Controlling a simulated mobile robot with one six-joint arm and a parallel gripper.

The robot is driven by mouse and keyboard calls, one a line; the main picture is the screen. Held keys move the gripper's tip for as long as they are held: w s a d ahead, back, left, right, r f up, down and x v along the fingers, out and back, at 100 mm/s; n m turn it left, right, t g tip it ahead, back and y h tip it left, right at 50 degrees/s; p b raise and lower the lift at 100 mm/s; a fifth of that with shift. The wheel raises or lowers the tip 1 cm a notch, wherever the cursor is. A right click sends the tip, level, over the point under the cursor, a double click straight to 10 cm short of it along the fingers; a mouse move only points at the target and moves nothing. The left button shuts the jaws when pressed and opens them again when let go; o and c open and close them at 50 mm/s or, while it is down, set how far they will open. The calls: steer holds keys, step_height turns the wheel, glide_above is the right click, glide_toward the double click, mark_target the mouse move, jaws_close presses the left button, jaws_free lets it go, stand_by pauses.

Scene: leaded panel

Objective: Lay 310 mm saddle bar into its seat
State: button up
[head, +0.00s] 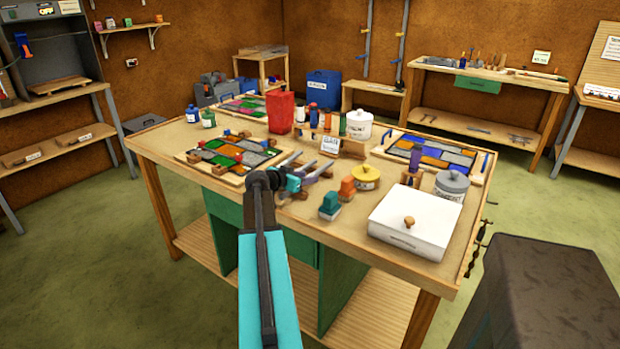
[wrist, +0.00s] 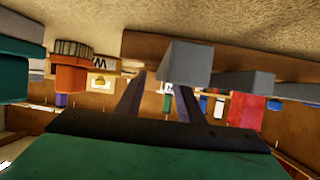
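My gripper (head: 293,181) is low over the bench, at a small wooden rest holding several grey bars (head: 311,165). These may be the saddle bars; I cannot read any length. In the wrist view, its two dark fingers (wrist: 160,98) stand apart. The square end of a grey bar (wrist: 185,64) shows just ahead, overlapping the tip of the right finger. No grip on it is visible. Another grey bar end (wrist: 248,85) lies to its right. The seat cannot be made out.
An orange-handled block (head: 347,189) and a teal one (head: 330,205) stand right of the gripper. A second panel (head: 430,153) lies at right.

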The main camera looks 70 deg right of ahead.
stand_by(0.4)
jaws_close()
steer(key=shift+r, duration=0.2)
steer(key=shift+r+b, duration=0.4)
steer(key=shift+r, duration=1.05)
steer(key=shift+a+r, duration=0.2)
steer(key=shift+a, duration=0.1)
steer(key=a, duration=0.4)
steer(key=a+b, duration=0.1)
steer(key=a, duration=0.4)
steer(key=a+r+b, duration=0.1)
steer(key=a, duration=0.3)
steer(key=shift+s+a, duration=0.15)
steer(key=shift+a, duration=0.05)
steer(key=shift+a+r+b, duration=0.2)
steer(key=shift+a+b, duration=0.15)
steer(key=shift+a, duration=0.65)
